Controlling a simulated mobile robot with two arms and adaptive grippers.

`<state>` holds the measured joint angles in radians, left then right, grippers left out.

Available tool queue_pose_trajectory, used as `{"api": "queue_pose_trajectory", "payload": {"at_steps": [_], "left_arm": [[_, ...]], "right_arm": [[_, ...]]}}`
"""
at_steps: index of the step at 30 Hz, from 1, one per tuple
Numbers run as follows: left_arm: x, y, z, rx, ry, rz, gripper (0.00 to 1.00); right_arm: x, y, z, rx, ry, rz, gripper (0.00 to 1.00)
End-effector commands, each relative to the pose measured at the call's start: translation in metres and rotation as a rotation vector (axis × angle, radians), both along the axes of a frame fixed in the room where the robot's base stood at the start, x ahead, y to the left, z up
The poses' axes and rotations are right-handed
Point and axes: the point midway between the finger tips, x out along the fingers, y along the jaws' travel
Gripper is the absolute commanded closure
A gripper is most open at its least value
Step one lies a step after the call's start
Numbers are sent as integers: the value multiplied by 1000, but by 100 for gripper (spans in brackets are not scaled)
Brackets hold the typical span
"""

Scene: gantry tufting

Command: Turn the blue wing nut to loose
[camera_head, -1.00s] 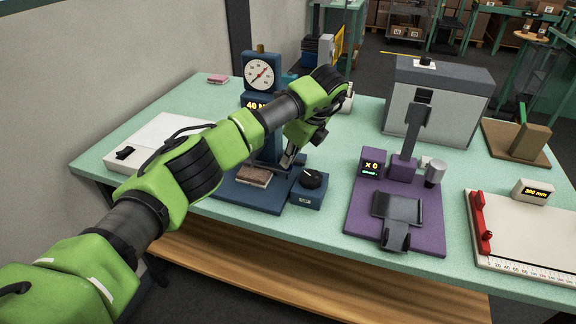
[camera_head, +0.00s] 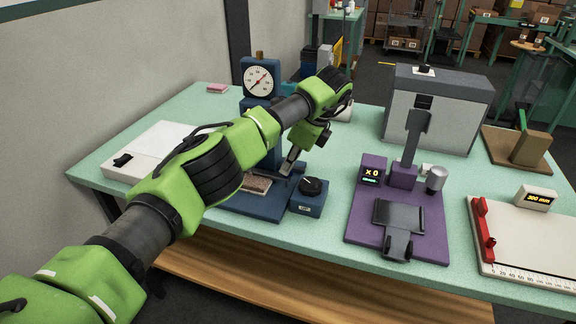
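A blue test stand (camera_head: 265,207) with a round white dial gauge (camera_head: 259,80) stands on the mint-green bench. A brownish block (camera_head: 257,184) lies on its base. A black knob (camera_head: 312,186) sits on a small blue box at the base's right. My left gripper (camera_head: 288,169) points down over the stand's base, between its column and the knob. Its fingertips are small and dark here, so I cannot tell whether they are open or shut, or touching anything. I cannot make out the blue wing nut; my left arm covers part of the stand. My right gripper is out of view.
Right of the stand is a purple device (camera_head: 372,225) with a dark plate and upright lever. A grey box (camera_head: 440,110) stands behind it. A white board with a red rail (camera_head: 482,230) is far right. A white panel (camera_head: 150,145) lies left. Bench between stand and purple device is clear.

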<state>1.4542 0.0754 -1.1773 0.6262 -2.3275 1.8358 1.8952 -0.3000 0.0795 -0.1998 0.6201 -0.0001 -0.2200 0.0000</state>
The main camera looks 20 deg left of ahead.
Motion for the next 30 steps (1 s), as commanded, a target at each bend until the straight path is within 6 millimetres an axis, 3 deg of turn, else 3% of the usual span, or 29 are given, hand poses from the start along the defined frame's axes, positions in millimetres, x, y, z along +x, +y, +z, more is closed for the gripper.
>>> {"api": "queue_pose_trajectory", "payload": {"at_steps": [1, 3, 16, 30], "left_arm": [[0, 0, 0, 0, 0, 1, 92], [0, 0, 0, 0, 0, 1, 81], [0, -3, 7, 0, -2, -1, 81], [-3, -38, 92, 1, -2, 0, 81]], "right_arm": [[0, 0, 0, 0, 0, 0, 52], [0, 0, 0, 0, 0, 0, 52], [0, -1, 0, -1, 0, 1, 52], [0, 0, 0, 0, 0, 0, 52]]}}
